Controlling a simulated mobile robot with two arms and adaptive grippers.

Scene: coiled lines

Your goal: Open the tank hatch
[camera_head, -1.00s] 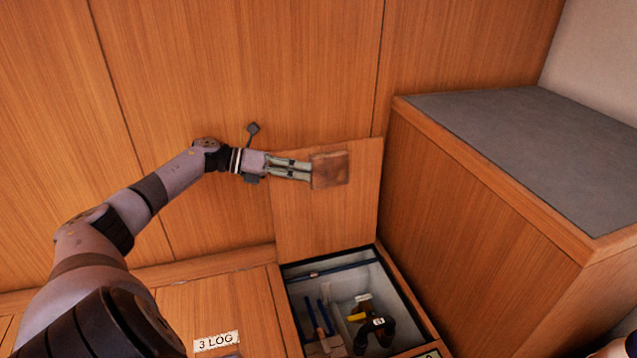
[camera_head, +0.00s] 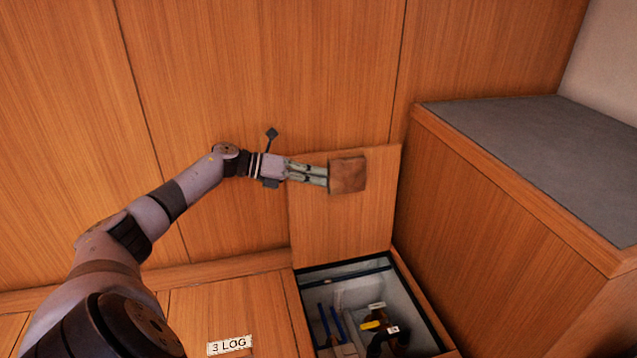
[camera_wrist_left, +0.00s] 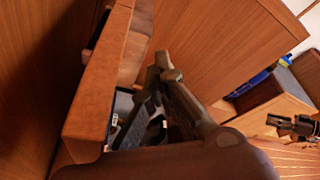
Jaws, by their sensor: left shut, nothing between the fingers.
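The tank hatch (camera_head: 343,228) is a wooden panel standing raised, close to upright, against the wood wall behind the tank opening (camera_head: 345,300). A brown square pad (camera_head: 347,175) is on its upper part. My left gripper (camera_head: 326,176) is shut and empty, with its fingertips at the pad's left edge; whether they touch it I cannot tell. The left fingers (camera_wrist_left: 165,85) look dark in the left wrist view. A dark jaw-like part, seemingly my right gripper (camera_wrist_left: 290,126), shows at that view's right edge; its state is unclear.
Blue pipes (camera_head: 330,322), a yellow-marked valve (camera_head: 374,325) and dark fittings lie inside the open tank. A panel labelled "3 LOG" (camera_head: 229,345) lies left of it. A tall wooden cabinet with a grey top (camera_head: 530,150) stands close on the right.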

